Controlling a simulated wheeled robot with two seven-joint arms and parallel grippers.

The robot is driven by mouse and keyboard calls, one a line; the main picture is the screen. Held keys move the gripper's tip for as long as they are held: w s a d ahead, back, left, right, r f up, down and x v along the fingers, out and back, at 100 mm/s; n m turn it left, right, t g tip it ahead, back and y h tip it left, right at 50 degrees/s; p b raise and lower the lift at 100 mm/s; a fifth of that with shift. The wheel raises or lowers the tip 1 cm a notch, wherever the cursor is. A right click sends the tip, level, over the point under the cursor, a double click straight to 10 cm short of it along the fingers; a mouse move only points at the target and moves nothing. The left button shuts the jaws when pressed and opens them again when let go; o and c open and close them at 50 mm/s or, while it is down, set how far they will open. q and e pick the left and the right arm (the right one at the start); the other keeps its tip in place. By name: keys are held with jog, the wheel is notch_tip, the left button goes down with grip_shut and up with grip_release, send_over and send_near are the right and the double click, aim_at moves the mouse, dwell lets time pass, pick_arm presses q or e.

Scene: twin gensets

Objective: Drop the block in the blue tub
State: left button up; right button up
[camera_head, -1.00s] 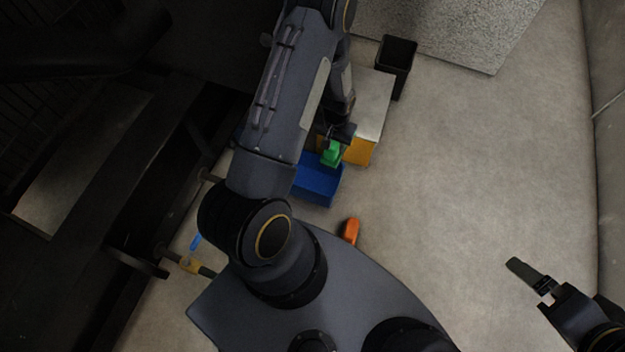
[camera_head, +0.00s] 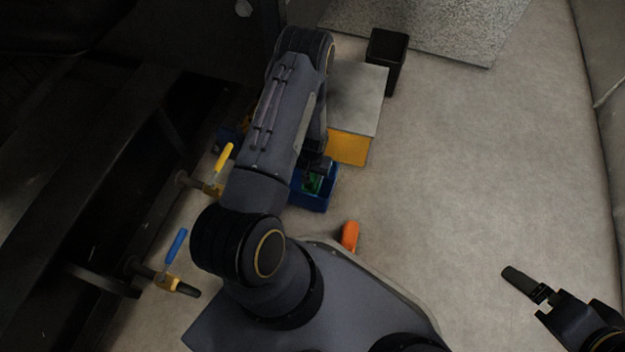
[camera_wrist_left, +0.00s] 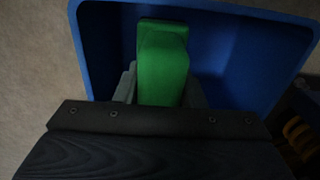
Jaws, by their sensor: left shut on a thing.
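The green block (camera_head: 313,182) shows at the blue tub (camera_head: 325,200) in the head view, partly hidden by my left arm. In the left wrist view the green block (camera_wrist_left: 162,62) is between the fingers of my left gripper (camera_wrist_left: 160,88), with the walls of the blue tub (camera_wrist_left: 255,50) around and beyond it. My left gripper (camera_head: 316,172) is shut on the block, over or inside the tub; how far the block is from the tub floor I cannot tell. My right gripper (camera_head: 525,283) is empty at the lower right, and its finger gap does not show clearly.
A yellow box with a grey top (camera_head: 350,148) stands just beyond the tub. A black bin (camera_head: 386,60) stands behind it. An orange object (camera_head: 350,236) lies near my base. Valves with yellow (camera_head: 223,156) and blue (camera_head: 175,245) handles are on the left. The floor at right is clear.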

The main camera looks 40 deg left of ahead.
pick_arm(q)
notch_tip(320, 180, down, 3)
jog(key=shift+r+b, duration=0.1)
jog(key=shift+b, duration=0.4)
jog(key=shift+r, duration=0.1)
jog(key=shift+f, duration=0.65)
jog(key=o, duration=1.2)
jog(key=shift+r, duration=0.15)
notch_tip(320, 180, up, 13)
jog(key=p, duration=0.5)
